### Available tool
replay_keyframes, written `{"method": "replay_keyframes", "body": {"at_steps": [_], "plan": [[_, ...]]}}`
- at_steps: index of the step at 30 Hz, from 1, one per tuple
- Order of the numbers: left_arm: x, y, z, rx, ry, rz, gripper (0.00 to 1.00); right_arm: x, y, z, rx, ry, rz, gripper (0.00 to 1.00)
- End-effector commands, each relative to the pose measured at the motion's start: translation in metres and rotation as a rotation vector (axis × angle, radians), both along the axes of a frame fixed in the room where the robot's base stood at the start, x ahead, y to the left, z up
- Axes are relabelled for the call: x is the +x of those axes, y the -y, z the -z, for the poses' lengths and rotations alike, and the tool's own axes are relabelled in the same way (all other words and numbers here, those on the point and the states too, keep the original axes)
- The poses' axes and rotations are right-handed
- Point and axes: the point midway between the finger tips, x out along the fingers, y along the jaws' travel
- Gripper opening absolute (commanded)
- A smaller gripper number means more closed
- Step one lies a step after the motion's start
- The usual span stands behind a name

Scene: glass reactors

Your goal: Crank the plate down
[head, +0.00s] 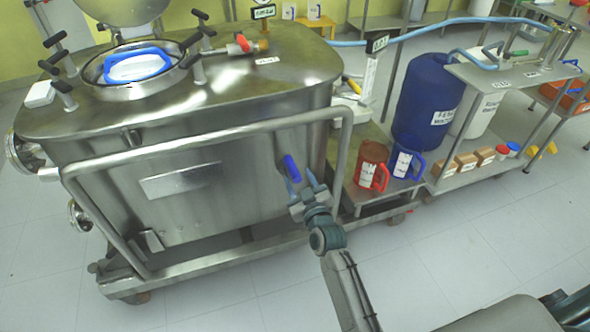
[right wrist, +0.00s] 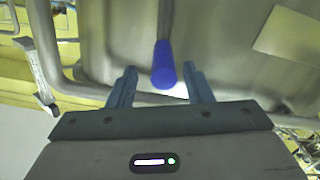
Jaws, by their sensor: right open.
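A blue-gripped crank handle (head: 291,168) sticks out from the front wall of the steel tank (head: 230,200), near its right end. In the right wrist view the blue grip (right wrist: 163,64) has a metal stem leading back to the tank. My right gripper (head: 305,183) is open at the handle. In the right wrist view its two fingers (right wrist: 160,75) stand on either side of the blue grip's end, with gaps on both sides. A pale rectangular plate (head: 180,181) is on the tank's front wall; I cannot tell whether the crank moves it. My left gripper is not in view.
A bent steel rail (head: 210,138) runs along the tank's front, close above the handle. The floor in front is clear.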

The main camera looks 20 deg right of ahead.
Motion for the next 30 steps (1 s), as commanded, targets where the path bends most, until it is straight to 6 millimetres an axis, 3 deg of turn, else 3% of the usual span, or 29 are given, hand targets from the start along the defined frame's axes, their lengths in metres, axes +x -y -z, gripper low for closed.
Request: {"method": "replay_keyframes", "body": {"at_steps": [7, 18, 25, 30], "plan": [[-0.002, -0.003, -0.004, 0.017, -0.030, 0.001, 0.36, 0.033, -0.001, 0.000, -0.001, -0.001, 0.000, 0.46], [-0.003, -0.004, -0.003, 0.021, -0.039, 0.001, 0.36, 0.039, -0.001, 0.001, 0.000, -0.001, 0.000, 0.46], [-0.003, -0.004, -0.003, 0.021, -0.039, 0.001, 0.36, 0.039, -0.001, 0.001, 0.000, -0.001, 0.000, 0.03], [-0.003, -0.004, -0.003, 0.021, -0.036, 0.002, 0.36, 0.039, 0.000, 0.000, -0.002, 0.000, 0.000, 0.00]]}}
